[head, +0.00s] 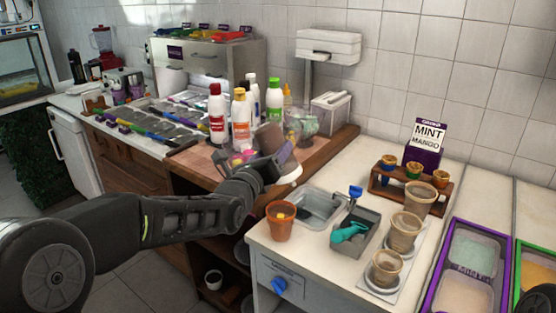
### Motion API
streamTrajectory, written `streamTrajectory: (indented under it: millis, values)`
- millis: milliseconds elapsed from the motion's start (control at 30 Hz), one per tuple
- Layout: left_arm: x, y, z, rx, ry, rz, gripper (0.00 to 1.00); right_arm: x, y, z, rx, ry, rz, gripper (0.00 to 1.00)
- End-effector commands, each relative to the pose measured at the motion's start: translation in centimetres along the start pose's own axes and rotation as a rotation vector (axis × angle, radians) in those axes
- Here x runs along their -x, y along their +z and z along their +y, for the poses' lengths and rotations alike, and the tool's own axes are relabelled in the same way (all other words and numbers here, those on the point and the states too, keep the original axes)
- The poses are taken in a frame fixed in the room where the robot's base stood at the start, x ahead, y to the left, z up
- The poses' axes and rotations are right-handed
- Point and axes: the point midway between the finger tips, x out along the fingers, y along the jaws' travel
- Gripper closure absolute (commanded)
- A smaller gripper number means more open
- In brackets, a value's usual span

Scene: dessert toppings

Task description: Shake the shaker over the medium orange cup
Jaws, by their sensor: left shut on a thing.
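The orange cup (281,225) stands upright on the front left corner of the white counter, with something yellow inside. My left gripper (264,166) reaches in from the left and is shut on the shaker (273,139). The shaker has a brown body and a pale end at its lower right. It looks tilted and is held behind and above the orange cup, apart from it. The fingers hide part of the shaker. My right gripper is not in view.
A sink (318,206) and a grey bin (356,232) with a teal scoop lie right of the cup. Several stacked cups (404,230) stand farther right. Sauce bottles (217,115) stand behind the gripper. Purple and green framed tubs (443,265) are at far right.

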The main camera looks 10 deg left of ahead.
Motion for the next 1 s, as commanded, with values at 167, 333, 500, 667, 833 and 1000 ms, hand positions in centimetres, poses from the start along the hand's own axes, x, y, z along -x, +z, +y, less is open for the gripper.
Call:
streamTrajectory:
  millis: [167, 333, 500, 667, 833, 1000]
  values:
    - [0.0, 1.5, -0.8, 0.001, -0.001, -0.003, 0.95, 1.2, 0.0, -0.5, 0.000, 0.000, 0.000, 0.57]
    - [0.0, 2.6, -1.3, 0.001, -0.001, -0.003, 0.95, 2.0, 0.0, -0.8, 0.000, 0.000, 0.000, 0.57]
    - [0.0, 3.6, -1.9, 0.001, -0.001, -0.003, 0.95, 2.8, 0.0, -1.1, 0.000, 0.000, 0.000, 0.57]
    - [0.0, 4.5, -2.3, 0.001, -0.001, -0.003, 0.95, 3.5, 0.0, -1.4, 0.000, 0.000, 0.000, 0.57]
    - [0.0, 4.6, -2.4, 0.001, -0.001, -0.002, 0.95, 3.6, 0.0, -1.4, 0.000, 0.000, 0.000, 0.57]
    - [0.0, 4.6, -2.4, 0.000, -0.001, -0.002, 0.95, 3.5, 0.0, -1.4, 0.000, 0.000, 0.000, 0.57]
